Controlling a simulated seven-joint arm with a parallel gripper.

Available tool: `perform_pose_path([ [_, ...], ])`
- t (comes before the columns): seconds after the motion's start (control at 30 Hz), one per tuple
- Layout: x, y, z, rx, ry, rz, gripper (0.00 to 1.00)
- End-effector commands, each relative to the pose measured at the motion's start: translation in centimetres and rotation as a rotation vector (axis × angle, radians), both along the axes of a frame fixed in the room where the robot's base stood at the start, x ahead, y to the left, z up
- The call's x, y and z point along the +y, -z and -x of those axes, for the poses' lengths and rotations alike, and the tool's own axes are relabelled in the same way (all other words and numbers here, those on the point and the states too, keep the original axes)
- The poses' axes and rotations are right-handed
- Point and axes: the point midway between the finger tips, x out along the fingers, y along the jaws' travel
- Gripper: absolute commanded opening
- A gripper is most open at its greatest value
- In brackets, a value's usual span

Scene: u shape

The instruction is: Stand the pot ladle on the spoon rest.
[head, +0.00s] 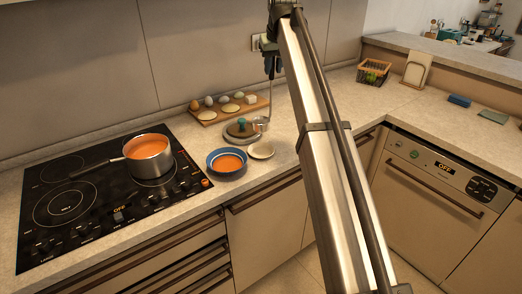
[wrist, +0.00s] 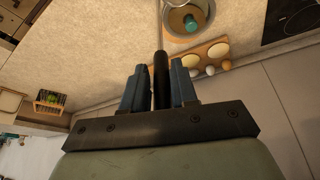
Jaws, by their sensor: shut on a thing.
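My gripper (head: 271,66) is above the counter, and its two fingers also show in the wrist view (wrist: 160,92). They are shut on the pot ladle's black handle (wrist: 161,78). The ladle's thin metal stem (head: 270,100) hangs almost upright below, and its small steel bowl (head: 261,122) is low over the counter beside a round brown piece. I cannot tell whether the bowl touches anything. A small pale round dish (head: 262,150), which looks like the spoon rest, lies in front of the bowl and appears empty. The ladle's bowl is not clear in the wrist view.
A blue bowl of orange soup (head: 227,162) sits left of the dish. A saucepan of soup (head: 149,158) stands on the black hob. The brown round piece with a teal knob (head: 241,123) and a board of eggs (head: 204,115) lie behind.

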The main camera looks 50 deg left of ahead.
Motion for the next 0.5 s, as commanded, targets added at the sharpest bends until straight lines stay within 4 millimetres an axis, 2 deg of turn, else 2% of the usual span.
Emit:
perform_pose_path([
  [0.3,0.1,0.3,0.2,-0.013,-0.148,-0.003,0.00],
  [0.5,0.0,2.6,0.2,-0.016,-0.153,-0.002,0.00],
])
